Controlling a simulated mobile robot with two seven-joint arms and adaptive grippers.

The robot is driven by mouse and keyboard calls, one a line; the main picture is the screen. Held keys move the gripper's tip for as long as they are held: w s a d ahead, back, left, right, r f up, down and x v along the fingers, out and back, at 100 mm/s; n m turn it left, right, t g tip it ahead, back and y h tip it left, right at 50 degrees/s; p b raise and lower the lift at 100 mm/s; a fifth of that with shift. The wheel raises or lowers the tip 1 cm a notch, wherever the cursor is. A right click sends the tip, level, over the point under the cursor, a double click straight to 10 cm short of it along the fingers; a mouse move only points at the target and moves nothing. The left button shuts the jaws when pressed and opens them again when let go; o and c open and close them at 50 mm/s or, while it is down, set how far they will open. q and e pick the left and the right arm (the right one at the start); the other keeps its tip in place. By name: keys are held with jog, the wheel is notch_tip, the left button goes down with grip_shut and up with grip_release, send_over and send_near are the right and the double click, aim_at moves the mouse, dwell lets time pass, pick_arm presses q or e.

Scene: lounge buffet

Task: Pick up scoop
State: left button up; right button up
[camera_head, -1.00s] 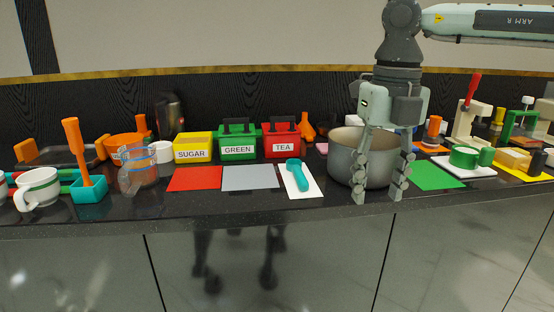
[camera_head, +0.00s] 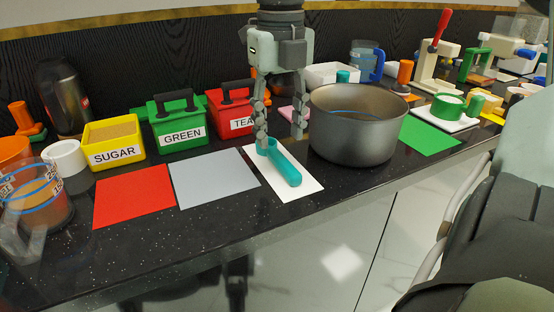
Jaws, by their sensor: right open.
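The teal scoop (camera_head: 284,166) lies on a white sheet (camera_head: 296,187) on the black counter. Its round bowl end is toward the back and its handle points to the front right. My right gripper (camera_head: 280,138) hangs down over the scoop's bowl end, with its fingers open and spread to either side of it. The fingertips are close to the sheet and partly cover the far end of the scoop. I cannot tell whether they touch it. My left gripper is not in view.
A metal pot (camera_head: 358,133) stands close to the right of my right gripper. A red TEA box (camera_head: 229,116) stands close to the left, beside the green GREEN box (camera_head: 178,128) and yellow SUGAR box (camera_head: 114,146). Grey (camera_head: 214,178) and red (camera_head: 132,196) sheets lie clear.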

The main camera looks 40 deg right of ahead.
aim_at(281, 157)
jog(key=f, duration=0.5)
jog(key=shift+w+d+f, duration=0.1)
jog(key=shift+d, duration=0.2)
jog(key=shift+c, duration=0.4)
grip_shut()
